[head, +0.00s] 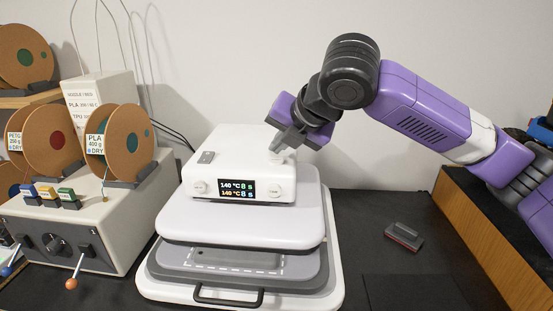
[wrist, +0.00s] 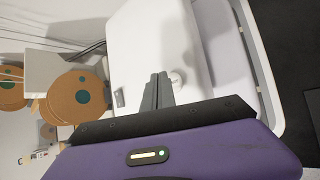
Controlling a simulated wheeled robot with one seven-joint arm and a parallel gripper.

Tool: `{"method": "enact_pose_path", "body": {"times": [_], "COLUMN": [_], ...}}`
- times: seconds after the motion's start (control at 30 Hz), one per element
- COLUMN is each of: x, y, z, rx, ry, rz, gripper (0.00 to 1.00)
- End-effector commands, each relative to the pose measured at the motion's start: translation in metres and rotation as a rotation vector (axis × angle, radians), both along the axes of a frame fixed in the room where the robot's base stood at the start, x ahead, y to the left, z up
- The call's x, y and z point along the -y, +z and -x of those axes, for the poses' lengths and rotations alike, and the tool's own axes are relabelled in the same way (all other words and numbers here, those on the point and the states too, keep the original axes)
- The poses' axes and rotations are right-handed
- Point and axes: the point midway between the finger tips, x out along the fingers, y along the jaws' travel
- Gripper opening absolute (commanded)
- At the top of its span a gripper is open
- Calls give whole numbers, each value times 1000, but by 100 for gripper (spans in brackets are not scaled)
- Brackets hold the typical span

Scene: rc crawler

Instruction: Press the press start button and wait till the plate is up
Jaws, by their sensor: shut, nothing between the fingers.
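My gripper (head: 280,150) is shut and empty, pointing down at the right part of the press housing's top. In the wrist view, a round pale button (wrist: 177,79) sits just right of the shut fingertips (wrist: 160,78). Whether they touch it is unclear. A small grey switch (head: 206,157) is on the housing's top left.
A control box (head: 100,225) with filament spools (head: 118,143) and an orange-tipped lever (head: 72,283) stands at left. A black handle (head: 228,300) juts from the press front. A small grey-and-red block (head: 404,236) lies on the clear bench at right.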

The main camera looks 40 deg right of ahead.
Motion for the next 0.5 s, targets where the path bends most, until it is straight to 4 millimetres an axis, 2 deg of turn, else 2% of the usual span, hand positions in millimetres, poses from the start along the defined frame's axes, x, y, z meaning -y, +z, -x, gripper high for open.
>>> {"method": "enact_pose_path", "body": {"times": [0.17,0.5], "x": [0,0], "y": [7,38], "z": [0,0], "rx": [0,0], "ry": [0,0], "rz": [0,0], "gripper": [0,0]}}
